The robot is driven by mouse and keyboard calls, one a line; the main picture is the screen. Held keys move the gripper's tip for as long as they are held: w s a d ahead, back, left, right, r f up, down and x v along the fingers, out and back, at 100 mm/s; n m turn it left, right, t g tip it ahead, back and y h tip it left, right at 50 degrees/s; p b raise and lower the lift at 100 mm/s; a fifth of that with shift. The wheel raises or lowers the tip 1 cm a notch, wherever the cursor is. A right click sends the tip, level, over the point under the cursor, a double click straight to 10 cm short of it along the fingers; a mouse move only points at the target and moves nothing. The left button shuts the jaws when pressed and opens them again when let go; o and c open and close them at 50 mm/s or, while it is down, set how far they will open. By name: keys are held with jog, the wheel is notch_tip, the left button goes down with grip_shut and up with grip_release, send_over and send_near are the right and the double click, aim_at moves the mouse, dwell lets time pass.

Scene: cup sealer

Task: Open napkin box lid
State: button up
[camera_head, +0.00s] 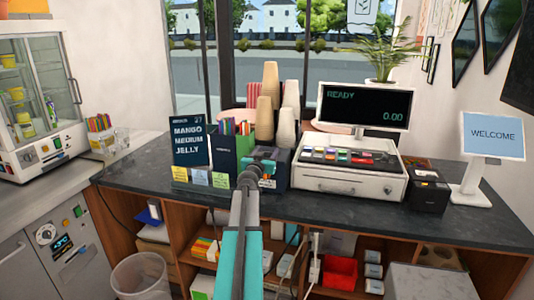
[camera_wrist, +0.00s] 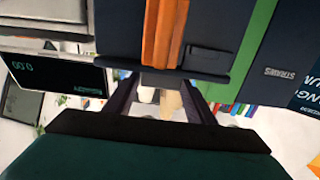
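The napkin box appears to be the dark navy box (camera_head: 282,174) on the counter, partly hidden behind my gripper (camera_head: 262,161) in the head view. In the upside-down wrist view, a dark box (camera_wrist: 118,35) with an orange strip (camera_wrist: 165,30) fills the upper middle. A dark edge, probably its lid, lies at the fingertips and looks shut. My gripper also shows there (camera_wrist: 160,82), its two fingers apart with nothing held between them. I cannot tell whether the fingertips touch the lid edge.
A green box (camera_head: 222,150) and dark box with straws (camera_head: 243,146) stand left of it, beside a menu sign (camera_head: 190,144). Cup stacks (camera_head: 270,85) stand behind. A cash register (camera_head: 348,172) is to the right. Shelves (camera_head: 345,240) lie below the counter (camera_head: 135,185).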

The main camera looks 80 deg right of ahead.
jog(key=c, duration=1.1)
jog(key=shift+w+r, duration=0.1)
jog(key=shift+w, duration=0.15)
